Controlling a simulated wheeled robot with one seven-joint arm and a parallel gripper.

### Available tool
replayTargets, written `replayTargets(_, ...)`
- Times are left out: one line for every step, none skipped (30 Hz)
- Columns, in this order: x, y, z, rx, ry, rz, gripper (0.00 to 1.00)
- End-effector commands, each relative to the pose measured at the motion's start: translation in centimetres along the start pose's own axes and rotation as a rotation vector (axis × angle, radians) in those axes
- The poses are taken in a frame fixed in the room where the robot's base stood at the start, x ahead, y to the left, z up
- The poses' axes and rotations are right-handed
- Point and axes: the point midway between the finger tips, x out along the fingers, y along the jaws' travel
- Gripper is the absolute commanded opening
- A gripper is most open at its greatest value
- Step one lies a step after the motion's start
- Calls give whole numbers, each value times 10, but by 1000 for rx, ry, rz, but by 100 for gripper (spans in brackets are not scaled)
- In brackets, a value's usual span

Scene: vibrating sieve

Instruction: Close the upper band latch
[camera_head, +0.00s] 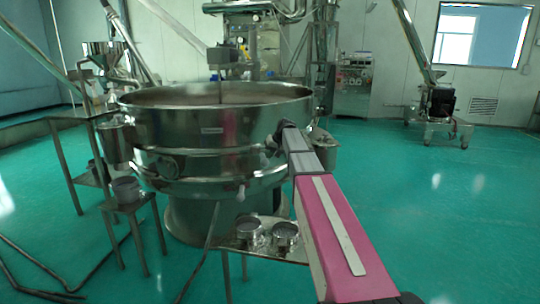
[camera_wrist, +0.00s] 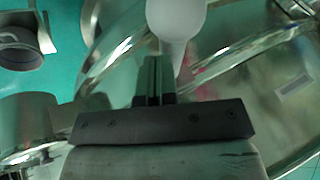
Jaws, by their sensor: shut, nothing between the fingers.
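The vibrating sieve (camera_head: 215,125) is a large round steel drum with horizontal bands around it, in the middle of the head view. My gripper (camera_head: 271,144) is at its right front side, near the upper band, small and dark there. In the wrist view my gripper (camera_wrist: 152,65) has its fingers together and empty. A white rounded latch knob (camera_wrist: 176,22) with a tapered stem is right by the fingertips; I cannot tell if they touch. A pale knob (camera_head: 240,193) hangs lower on the drum's front. The upper latch itself is mostly hidden by my gripper in the head view.
A steel side table (camera_head: 262,252) with two round cups stands below the drum. A small stand with a cup (camera_head: 126,190) is at the left front. Steel rails run along the left. Green floor at right is clear, with a wheeled machine (camera_head: 440,105) farther back.

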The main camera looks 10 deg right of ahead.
Motion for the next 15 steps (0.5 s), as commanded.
replayTargets(0,-2,1,7,3,3,0)
replayTargets(0,-2,2,13,6,6,0)
replayTargets(1,-4,2,21,10,10,0)
replayTargets(1,-4,3,28,13,13,0)
replayTargets(1,-5,3,34,16,16,0)
replayTargets(1,-6,3,38,17,17,0)
replayTargets(1,-6,3,41,18,19,0)
replayTargets(2,-6,3,44,20,20,0)
replayTargets(2,-7,3,49,22,22,0)
replayTargets(2,-8,4,53,23,23,0)
replayTargets(2,-9,4,58,25,25,0)
replayTargets(2,-10,4,65,28,28,0)
replayTargets(3,-11,5,71,32,31,0)
replayTargets(3,-12,5,79,35,34,0)
replayTargets(4,-14,6,91,41,40,0)
